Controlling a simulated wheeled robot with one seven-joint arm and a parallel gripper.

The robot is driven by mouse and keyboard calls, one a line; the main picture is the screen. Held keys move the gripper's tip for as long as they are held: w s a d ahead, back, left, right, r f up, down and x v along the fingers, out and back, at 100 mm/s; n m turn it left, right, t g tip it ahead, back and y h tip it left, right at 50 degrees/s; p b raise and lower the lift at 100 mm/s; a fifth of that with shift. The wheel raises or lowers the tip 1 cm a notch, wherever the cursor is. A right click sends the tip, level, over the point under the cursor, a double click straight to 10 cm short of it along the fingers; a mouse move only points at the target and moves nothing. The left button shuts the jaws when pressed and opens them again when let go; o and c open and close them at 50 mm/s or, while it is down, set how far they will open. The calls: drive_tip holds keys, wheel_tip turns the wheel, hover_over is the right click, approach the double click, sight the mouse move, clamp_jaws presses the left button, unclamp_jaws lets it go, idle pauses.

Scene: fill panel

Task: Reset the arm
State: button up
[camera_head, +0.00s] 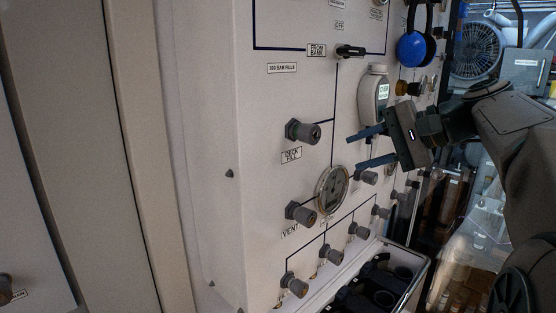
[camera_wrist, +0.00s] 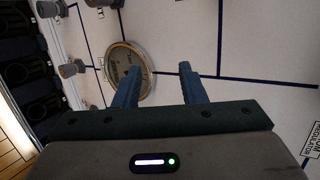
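My gripper (camera_head: 362,149) is open, with its two blue fingers spread apart and nothing between them. It hovers in front of the white fill panel (camera_head: 270,115), right of the deck fill knob (camera_head: 302,131) and above the round gauge (camera_head: 332,188). In the wrist view my gripper (camera_wrist: 158,78) points at the panel, and the gauge (camera_wrist: 120,62) is partly hidden behind one finger. My arm reaches in from the right in the head view.
Several grey knobs line the panel, among them the vent knob (camera_head: 300,213). A black selector handle (camera_head: 350,51) and a display unit (camera_head: 374,92) are higher up. A bin (camera_head: 411,283) with dark cylinders stands below. A blue headset (camera_head: 411,48) hangs upper right.

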drive_tip(key=s+f+n+g+h, duration=0.1)
drive_tip(key=s+f+n+h, duration=0.1)
drive_tip(key=s+f, duration=0.4)
drive_tip(key=s+a+f+n+g+h, duration=0.1)
drive_tip(key=s+f+n+h, duration=0.2)
drive_tip(key=f, duration=1.1)
drive_tip(key=s+f+n+g+h, duration=0.1)
drive_tip(key=s+f+h, duration=0.4)
drive_tip(key=s+f, duration=0.5)
drive_tip(key=shift+s+a+f+n+g+h, duration=0.2)
drive_tip(key=shift+s+f+n+g+h, duration=0.15)
drive_tip(key=shift+n, duration=0.55)
